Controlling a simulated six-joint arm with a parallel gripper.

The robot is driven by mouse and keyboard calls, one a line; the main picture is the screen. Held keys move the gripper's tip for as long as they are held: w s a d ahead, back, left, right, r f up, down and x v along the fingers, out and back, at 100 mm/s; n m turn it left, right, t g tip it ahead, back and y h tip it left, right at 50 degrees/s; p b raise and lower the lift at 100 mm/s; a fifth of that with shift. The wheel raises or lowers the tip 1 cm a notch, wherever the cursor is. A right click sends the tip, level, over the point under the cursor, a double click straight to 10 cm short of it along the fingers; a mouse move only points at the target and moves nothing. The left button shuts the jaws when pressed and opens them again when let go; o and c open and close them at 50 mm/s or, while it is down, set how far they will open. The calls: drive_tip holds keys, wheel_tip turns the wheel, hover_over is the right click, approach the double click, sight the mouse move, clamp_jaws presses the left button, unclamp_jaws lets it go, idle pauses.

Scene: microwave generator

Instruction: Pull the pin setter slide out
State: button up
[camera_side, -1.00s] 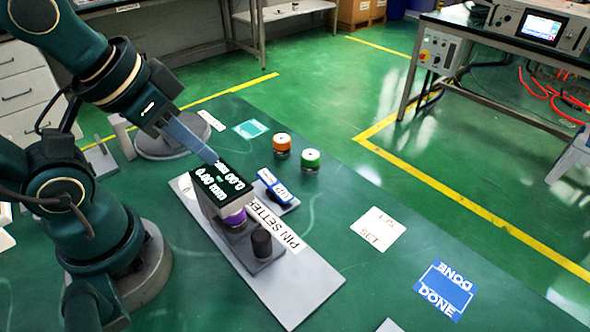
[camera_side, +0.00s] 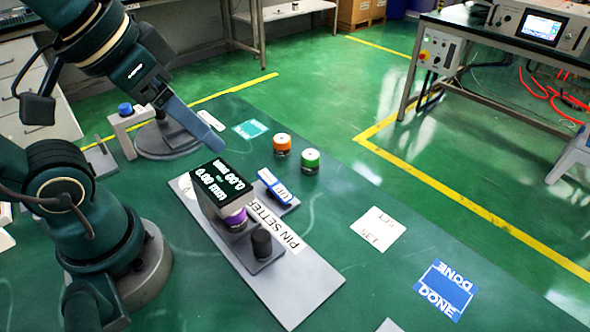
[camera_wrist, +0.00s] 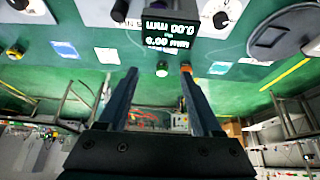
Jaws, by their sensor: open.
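The pin setter (camera_side: 290,290) is a long grey plate lettered "PIN SETTER". A black display reading 0.00 mm (camera_side: 222,186) stands on it, with a purple-banded cylinder (camera_side: 236,219) below. A black knob (camera_side: 262,243) stands on a grey block in front of the display; I cannot tell for sure which part is the slide. My gripper (camera_side: 217,150) is open and empty, above and behind the display, apart from it. In the wrist view, my two fingers (camera_wrist: 158,78) are spread, and the display (camera_wrist: 172,18) shows beyond them.
A blue-and-white labelled piece (camera_side: 273,183) sits beside the display. Orange-topped (camera_side: 282,145) and green-topped (camera_side: 309,160) cylinders stand behind it. A white card (camera_side: 377,229) and a blue DONE card (camera_side: 444,288) lie to the right. A grey bracket (camera_side: 121,133) stands at the left.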

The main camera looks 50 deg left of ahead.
drive_tip(key=r, duration=0.2)
drive_tip(key=n+g, duration=0.3)
drive_tip(key=g, duration=0.3)
hover_over(262, 234)
wheel_tip(262, 234, down, 19)
drive_tip(key=shift+f, duration=0.1)
idle(0.5)
clamp_jaws()
idle(1.4)
